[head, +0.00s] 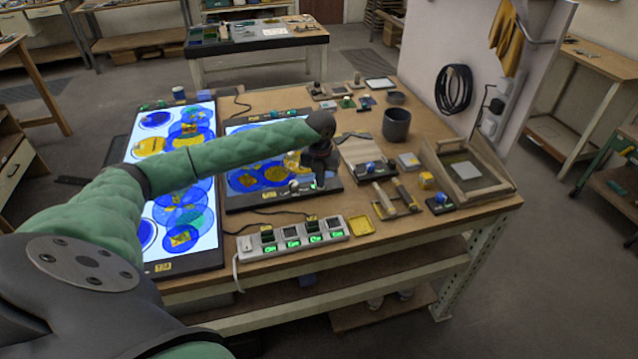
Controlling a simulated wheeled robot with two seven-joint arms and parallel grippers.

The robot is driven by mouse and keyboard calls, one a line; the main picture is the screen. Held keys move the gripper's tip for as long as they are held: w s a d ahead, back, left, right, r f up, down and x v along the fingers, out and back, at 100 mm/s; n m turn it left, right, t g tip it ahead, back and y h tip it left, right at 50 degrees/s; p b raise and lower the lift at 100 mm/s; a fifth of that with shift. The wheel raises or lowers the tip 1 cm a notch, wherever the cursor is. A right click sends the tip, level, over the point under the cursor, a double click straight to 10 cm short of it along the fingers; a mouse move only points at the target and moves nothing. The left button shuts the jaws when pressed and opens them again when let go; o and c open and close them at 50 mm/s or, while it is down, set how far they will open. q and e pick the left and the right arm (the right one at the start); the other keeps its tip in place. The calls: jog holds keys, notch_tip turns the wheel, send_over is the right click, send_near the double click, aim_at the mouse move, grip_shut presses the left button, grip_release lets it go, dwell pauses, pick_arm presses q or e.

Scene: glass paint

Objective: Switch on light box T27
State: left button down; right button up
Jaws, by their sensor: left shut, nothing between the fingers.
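Two lit light boxes with blue and yellow glass discs are on the workbench. The long one (207,247) is at the left, with a small yellow tag (163,267) on its front edge. The smaller one (240,203) is to its right, partly hidden by my left arm. I cannot read for sure which is T27. My left gripper (320,180) is shut and empty, at the smaller box's right side near its front right corner. I cannot tell whether it touches the box. A power strip (293,238) with green-lit "On" marks lies in front. My right gripper is not in view.
Cables run across the bench.

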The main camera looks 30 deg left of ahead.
pick_arm(q)
jog(key=shift+r, duration=0.55)
jog(key=shift+r+p, duration=0.9)
jog(key=shift+r, duration=1.95)
